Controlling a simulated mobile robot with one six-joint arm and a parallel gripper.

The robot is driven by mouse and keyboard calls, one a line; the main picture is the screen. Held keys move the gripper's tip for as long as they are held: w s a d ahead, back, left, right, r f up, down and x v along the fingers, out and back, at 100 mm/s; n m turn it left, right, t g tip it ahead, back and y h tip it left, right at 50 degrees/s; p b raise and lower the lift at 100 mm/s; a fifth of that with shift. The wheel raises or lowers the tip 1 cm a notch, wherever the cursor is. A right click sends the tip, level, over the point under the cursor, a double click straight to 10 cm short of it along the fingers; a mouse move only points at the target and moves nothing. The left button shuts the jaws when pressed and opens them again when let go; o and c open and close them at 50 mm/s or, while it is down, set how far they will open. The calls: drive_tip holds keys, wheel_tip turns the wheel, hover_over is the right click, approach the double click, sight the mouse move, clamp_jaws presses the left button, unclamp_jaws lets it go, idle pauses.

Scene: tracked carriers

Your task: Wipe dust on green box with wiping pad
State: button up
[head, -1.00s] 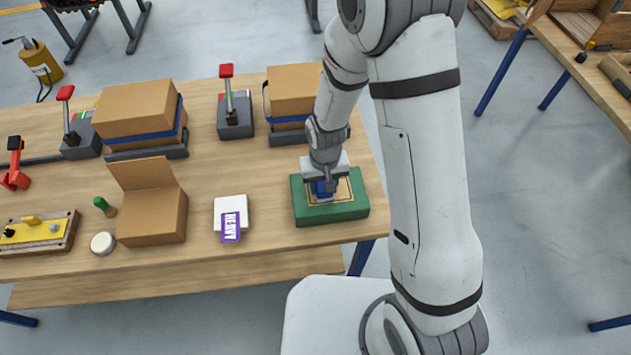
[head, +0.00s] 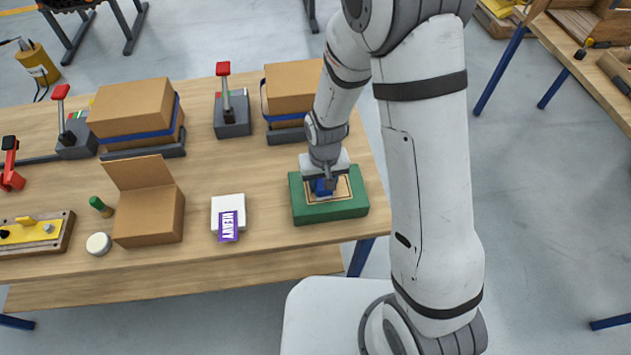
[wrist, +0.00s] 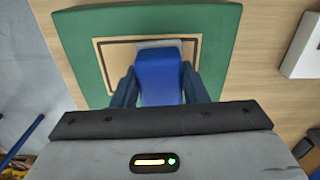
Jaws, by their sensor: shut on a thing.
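The green box (head: 329,212) sits at the right front of the wooden table, with a framed tan rectangle on its top. It also fills much of the wrist view (wrist: 225,20). My gripper (head: 325,186) is over the middle of its top, shut on the blue wiping pad (wrist: 160,72). The pad's lower edge is over the framed area, and a greyish strip shows just beyond it. I cannot tell whether that strip is dust or part of the pad. My fingers stand on both sides of the blue body in the wrist view (wrist: 159,88).
A white box with a purple HEAVY label (head: 228,213) lies left of the green box. An open carton (head: 150,215) stands further left. A brown carton with a blue strap (head: 290,90) is behind the green box. Bare table lies between them.

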wheel_tip(320, 180, up, 2)
drive_tip(key=shift+w+r+p, duration=0.1)
drive_tip(key=shift+w+p, duration=0.05)
drive_tip(key=shift+p, duration=0.15)
drive_tip(key=shift+r+p, duration=0.5)
drive_tip(key=shift+r, duration=0.3)
drive_tip(key=shift+r+p, duration=0.45)
drive_tip(key=shift+r, duration=0.2)
drive_tip(key=shift+r+p, duration=0.9)
drive_tip(key=shift+r, duration=0.6)
